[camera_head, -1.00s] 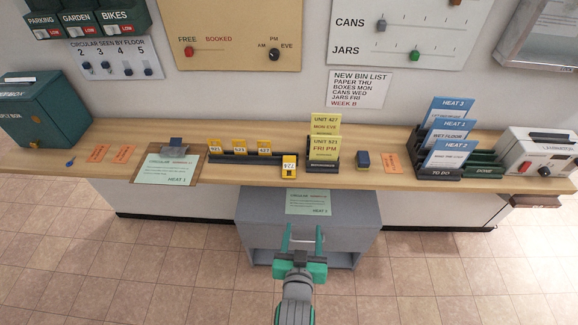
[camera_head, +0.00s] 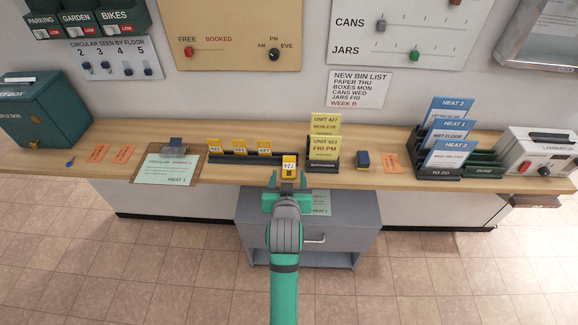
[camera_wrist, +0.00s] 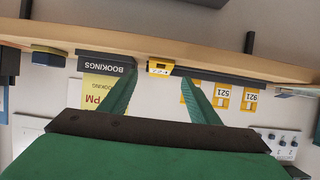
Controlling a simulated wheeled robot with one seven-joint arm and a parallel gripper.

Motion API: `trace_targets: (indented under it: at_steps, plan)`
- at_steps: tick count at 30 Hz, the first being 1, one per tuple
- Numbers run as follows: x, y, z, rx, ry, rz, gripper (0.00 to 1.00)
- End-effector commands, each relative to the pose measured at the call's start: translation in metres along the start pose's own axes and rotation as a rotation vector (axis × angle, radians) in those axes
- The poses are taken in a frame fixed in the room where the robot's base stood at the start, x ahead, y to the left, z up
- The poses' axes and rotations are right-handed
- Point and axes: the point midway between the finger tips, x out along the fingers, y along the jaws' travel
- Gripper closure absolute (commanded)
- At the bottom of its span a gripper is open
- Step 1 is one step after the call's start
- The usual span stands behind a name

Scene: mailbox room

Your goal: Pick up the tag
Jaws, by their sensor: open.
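The yellow tag marked 724 (camera_head: 289,166) stands at the shelf's front edge, just right of a black rack holding several yellow tags (camera_head: 240,147). In the wrist view the tag (camera_wrist: 160,68) shows small and upside down, between my two fingers and beyond their tips. My gripper (camera_head: 288,182) is open and empty, close in front of the tag in the head view. It also shows in the wrist view (camera_wrist: 160,80) with its green fingers spread apart. Contact with the tag is not visible.
Right of the tag is the bookings holder with yellow cards (camera_head: 324,150), then a dark blue block (camera_head: 362,160). A clipboard (camera_head: 150,178) lies to the left. A grey cabinet (camera_head: 345,215) stands below the wooden shelf (camera_head: 220,178).

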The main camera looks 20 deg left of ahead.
Motion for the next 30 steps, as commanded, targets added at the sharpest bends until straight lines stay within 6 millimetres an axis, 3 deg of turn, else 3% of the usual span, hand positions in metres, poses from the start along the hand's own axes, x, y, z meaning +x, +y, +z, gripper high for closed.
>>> trace_targets:
  at_steps: [15,23,29,30]
  plan:
    - [0.052,0.0,-0.002,-0.001,0.0,0.0,0.44]
    - [0.055,0.0,-0.002,-0.001,0.0,0.0,0.44]
    - [0.055,0.0,-0.002,-0.001,0.001,0.0,0.87]
    - [0.055,0.0,-0.002,-0.001,0.001,0.0,0.87]
